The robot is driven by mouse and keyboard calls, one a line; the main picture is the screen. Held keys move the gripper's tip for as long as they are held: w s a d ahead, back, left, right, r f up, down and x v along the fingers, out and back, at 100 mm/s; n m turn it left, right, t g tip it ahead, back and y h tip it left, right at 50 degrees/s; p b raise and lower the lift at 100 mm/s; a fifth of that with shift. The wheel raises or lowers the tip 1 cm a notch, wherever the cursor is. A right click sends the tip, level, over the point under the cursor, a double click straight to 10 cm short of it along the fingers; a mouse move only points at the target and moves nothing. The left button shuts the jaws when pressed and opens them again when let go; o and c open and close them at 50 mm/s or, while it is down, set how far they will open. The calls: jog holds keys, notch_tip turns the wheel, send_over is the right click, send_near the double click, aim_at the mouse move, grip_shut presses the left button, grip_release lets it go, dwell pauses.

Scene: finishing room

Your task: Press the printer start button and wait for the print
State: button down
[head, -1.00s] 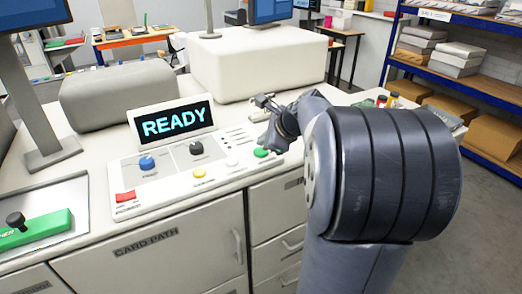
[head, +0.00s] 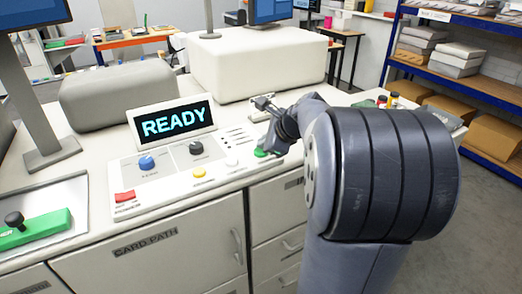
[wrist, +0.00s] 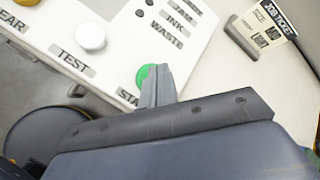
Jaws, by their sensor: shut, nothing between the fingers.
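The printer's control panel (head: 215,178) has a tilted display (head: 173,125) reading READY. The green start button (head: 260,153) is at the panel's right end. In the wrist view the green button (wrist: 143,76) is partly hidden behind my fingertips, beside a label of which "STA" shows. My gripper (head: 272,146) is shut and empty, with its tips at the button. In the wrist view the closed fingers (wrist: 158,80) overlap the button's right side. I cannot tell whether they touch it or whether it is pressed down.
A white TEST button (wrist: 91,37) is left of the green one. Yellow (head: 199,173), blue (head: 147,162) and red (head: 125,196) controls lie farther left on the panel. A job ticket holder (wrist: 262,30) stands to the right in the wrist view. Blue shelving (head: 460,85) stands behind at right.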

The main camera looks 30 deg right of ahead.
jog(key=shift+f, duration=0.35)
dwell(0.6)
jog(key=shift+r+p, duration=0.65)
jog(key=shift+r, duration=0.15)
notch_tip(320, 180, up, 5)
jog(key=p, duration=0.5)
jog(key=shift+r, duration=0.1)
